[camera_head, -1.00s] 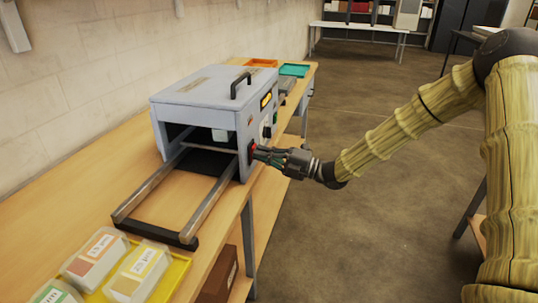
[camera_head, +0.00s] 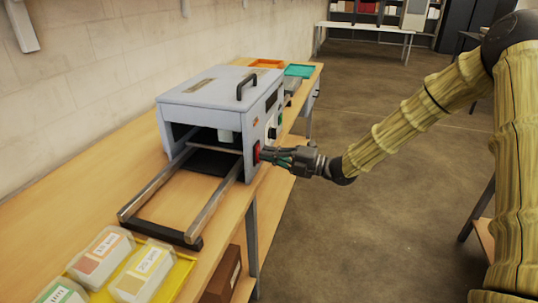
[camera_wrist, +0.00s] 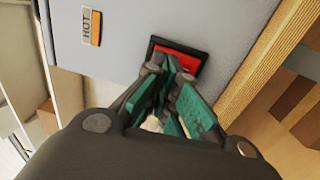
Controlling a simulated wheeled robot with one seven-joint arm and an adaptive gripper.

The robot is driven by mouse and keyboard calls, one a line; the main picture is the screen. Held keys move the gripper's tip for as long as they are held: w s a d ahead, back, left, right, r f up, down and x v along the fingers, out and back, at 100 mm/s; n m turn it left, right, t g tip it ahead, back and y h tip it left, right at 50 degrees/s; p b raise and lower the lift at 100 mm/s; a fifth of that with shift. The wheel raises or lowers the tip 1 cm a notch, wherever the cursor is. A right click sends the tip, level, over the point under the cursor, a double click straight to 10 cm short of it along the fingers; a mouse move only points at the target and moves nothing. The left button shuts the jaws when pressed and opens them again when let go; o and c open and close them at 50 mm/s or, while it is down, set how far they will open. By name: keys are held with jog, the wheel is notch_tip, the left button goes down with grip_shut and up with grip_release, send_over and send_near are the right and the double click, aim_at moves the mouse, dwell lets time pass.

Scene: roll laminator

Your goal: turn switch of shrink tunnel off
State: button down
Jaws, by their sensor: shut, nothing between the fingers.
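The shrink tunnel (camera_head: 215,92) is a grey box with a black top handle, standing on the wooden bench. Its red rocker switch (camera_head: 256,153) sits low on the side panel near the front corner. The switch also shows in the wrist view (camera_wrist: 184,62) in a black frame, partly hidden by my fingers. The display (camera_head: 271,101) on the side panel is dark. My gripper (camera_head: 266,154) is shut and empty, with its fingertips at the switch. In the wrist view the fingertips (camera_wrist: 166,72) overlap the switch's lower edge; I cannot tell if they touch.
Two rails (camera_head: 157,185) extend from the tunnel's front opening. A yellow tray (camera_head: 180,275) with labelled packs lies at the near end of the bench. Orange (camera_head: 266,63) and teal (camera_head: 299,70) trays lie at the far end. The floor (camera_head: 370,230) right of the bench is open.

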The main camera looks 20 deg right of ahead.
jog(key=r+b+v, duration=0.1)
jog(key=r+v, duration=0.2)
jog(key=v, duration=0.9)
jog(key=shift+s+d, duration=0.3)
jog(key=shift+d, duration=0.1)
jog(key=a+f+m+h, duration=0.3)
jog(key=f+m, duration=0.3)
jog(key=f, duration=0.2)
jog(key=a+f+m+h, duration=0.3)
jog(key=f+m, duration=0.2)
jog(key=f, duration=0.3)
jog(key=s+a+f+m+g+h+p, duration=0.1)
jog(key=s+f+m+h, duration=0.1)
jog(key=s+f+m, duration=0.45)
jog(key=s+a+f+m+g+h, duration=0.1)
jog(key=s+a+f+m+h, duration=0.15)
jog(key=f, duration=0.65)
jog(key=s+f+m+g+h, duration=0.2)
jog(key=s+f+m+g, duration=0.2)
jog(key=s, duration=1.2)
jog(key=s+f+m+g+h+p, duration=0.1)
jog(key=s+f+m+g+h, duration=0.2)
jog(key=s+f, duration=0.7)
jog(key=s+m+g, duration=0.1)
jog(key=s+m, duration=0.1)
jog(key=s, duration=0.4)
jog(key=shift+s+d+m+g, duration=0.2)
jog(key=shift+d+m+g, duration=0.1)
jog(key=shift+m, duration=0.1)
